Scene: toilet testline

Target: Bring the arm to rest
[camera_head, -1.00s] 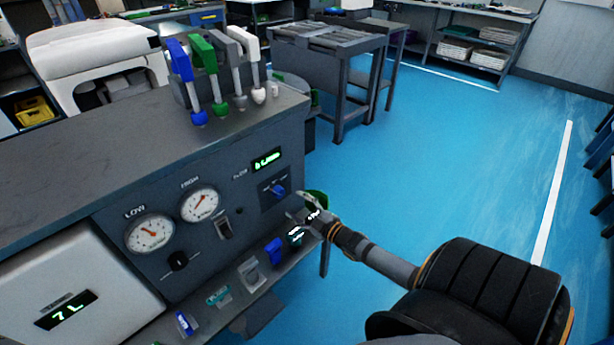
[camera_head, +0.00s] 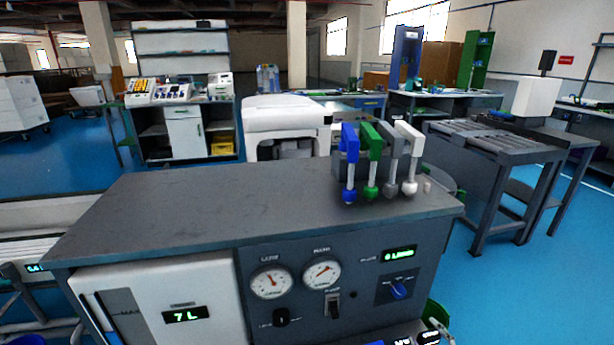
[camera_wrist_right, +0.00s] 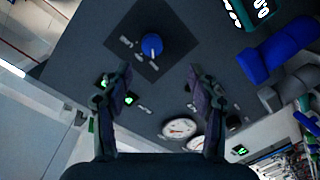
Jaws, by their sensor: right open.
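Most of the right arm is out of the head view. My left gripper is in neither view.
The grey test bench (camera_head: 180,205) fills the foreground, with blue, green, grey and white handled fittings (camera_head: 370,165) upright on its top. Two dials (camera_head: 272,283) and a white 7 L tank (camera_head: 165,305) are at its front. Blue floor (camera_head: 465,260) is free at the right.

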